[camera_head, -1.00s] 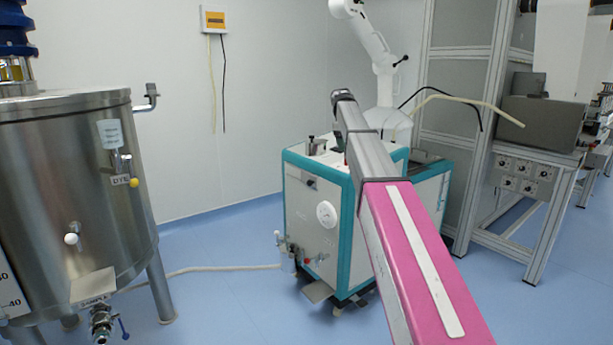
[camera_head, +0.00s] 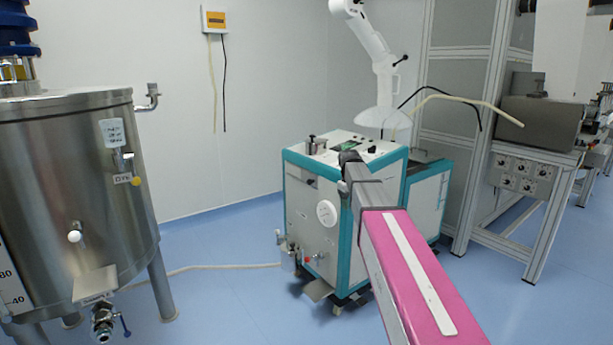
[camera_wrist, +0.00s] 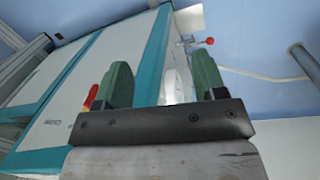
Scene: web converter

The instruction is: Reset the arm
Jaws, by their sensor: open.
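My arm reaches forward across the head view as a pink and grey link, in front of the white and teal machine cabinet (camera_head: 322,225). In the wrist view my gripper (camera_wrist: 160,85) shows two green fingers set apart on a dark bar, with no object held between them. The side of the same cabinet (camera_wrist: 60,85) fills the left of the wrist view behind the fingers. I cannot make out the gripper in the head view. Small red knobs and a white fitting on the cabinet show beyond the fingers.
A steel tank (camera_head: 70,200) on legs stands at the left, with valves and a hose along the floor. A white extraction arm (camera_head: 383,60) hangs over the cabinet. A metal frame (camera_head: 480,130) stands at the right.

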